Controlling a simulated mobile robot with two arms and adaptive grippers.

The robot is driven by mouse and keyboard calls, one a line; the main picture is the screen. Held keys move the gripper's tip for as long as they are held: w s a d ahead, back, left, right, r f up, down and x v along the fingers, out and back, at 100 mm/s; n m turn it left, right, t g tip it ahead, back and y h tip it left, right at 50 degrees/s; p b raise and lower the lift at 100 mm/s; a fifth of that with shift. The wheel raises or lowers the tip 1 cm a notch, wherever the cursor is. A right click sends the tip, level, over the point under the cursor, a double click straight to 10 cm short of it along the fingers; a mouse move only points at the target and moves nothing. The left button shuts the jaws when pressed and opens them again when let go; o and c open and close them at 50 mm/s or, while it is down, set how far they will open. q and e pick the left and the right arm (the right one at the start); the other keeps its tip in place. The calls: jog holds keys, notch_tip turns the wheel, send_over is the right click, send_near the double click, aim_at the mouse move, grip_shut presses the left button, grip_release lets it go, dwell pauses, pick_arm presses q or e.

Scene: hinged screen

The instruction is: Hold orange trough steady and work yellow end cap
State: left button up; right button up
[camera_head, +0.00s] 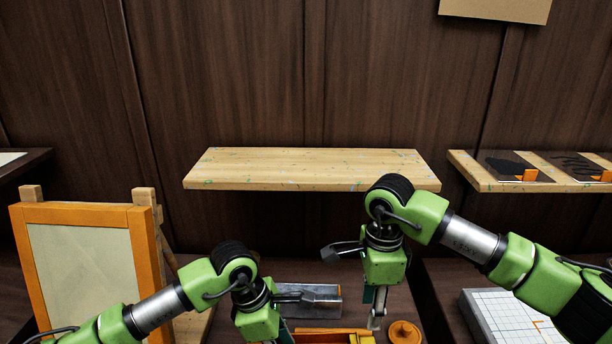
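The orange trough (325,332) lies low in the head view, cut off by the bottom edge. A small yellow piece that looks like the end cap (362,338) is at its right end; whether it is seated cannot be seen. My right gripper (376,318) points down just above and right of the yellow piece. One grey finger shows, and its opening is not clear. My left gripper (284,334) points down at the trough's left end. Its fingers are mostly hidden by its green body and the frame edge.
A grey metal box (318,303) stands behind the trough. A round orange piece (404,332) lies right of my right gripper. An orange-framed screen (85,215) stands at the left. A wooden shelf (310,168) spans the back. A white gridded block (500,315) is at the right.

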pick_arm(q)
jog(key=v, duration=1.2)
